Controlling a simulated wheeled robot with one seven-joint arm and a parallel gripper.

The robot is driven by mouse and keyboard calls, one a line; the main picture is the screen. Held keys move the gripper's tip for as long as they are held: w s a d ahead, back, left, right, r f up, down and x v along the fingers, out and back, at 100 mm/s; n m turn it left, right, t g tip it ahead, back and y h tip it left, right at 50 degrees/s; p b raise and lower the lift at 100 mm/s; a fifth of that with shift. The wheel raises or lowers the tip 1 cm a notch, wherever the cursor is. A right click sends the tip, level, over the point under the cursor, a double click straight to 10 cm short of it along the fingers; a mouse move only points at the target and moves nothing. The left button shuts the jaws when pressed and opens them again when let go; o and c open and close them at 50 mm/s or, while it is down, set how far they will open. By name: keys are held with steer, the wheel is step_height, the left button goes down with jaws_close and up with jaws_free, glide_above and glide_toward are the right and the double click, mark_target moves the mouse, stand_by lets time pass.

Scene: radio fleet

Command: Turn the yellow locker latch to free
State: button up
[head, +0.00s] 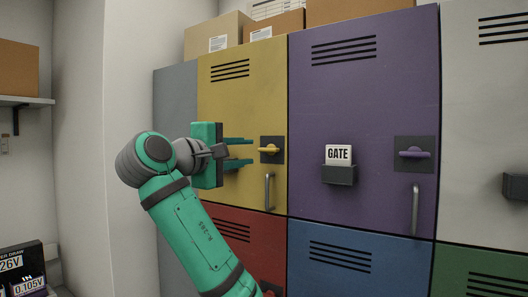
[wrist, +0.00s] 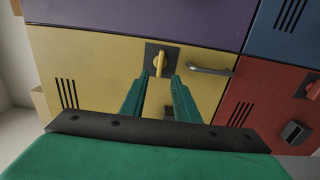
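The yellow locker door (head: 240,100) is in the upper row, left of the purple one. Its yellow latch (head: 269,149) sits on a dark square plate near the door's right edge, with the handle lying level in the head view. In the wrist view the yellow latch (wrist: 160,63) is just beyond my fingertips, between their lines. My gripper (head: 250,151) is open, its two teal fingers apart, one above the other, pointing at the latch from the left. It also shows in the wrist view (wrist: 160,76) with nothing between the fingers.
A grey bar handle (head: 269,190) is below the latch on the yellow door. The purple locker (head: 365,90) has its own latch and a GATE card (head: 338,154) in a holder. Red and blue lockers are below. Cardboard boxes (head: 218,35) stand on top.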

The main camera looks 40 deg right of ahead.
mark_target(267, 150)
steer(key=x, duration=0.9)
steer(key=shift+d+f, duration=0.1)
steer(key=shift+d, duration=0.45)
steer(key=shift+w+a, duration=0.1)
jaws_close()
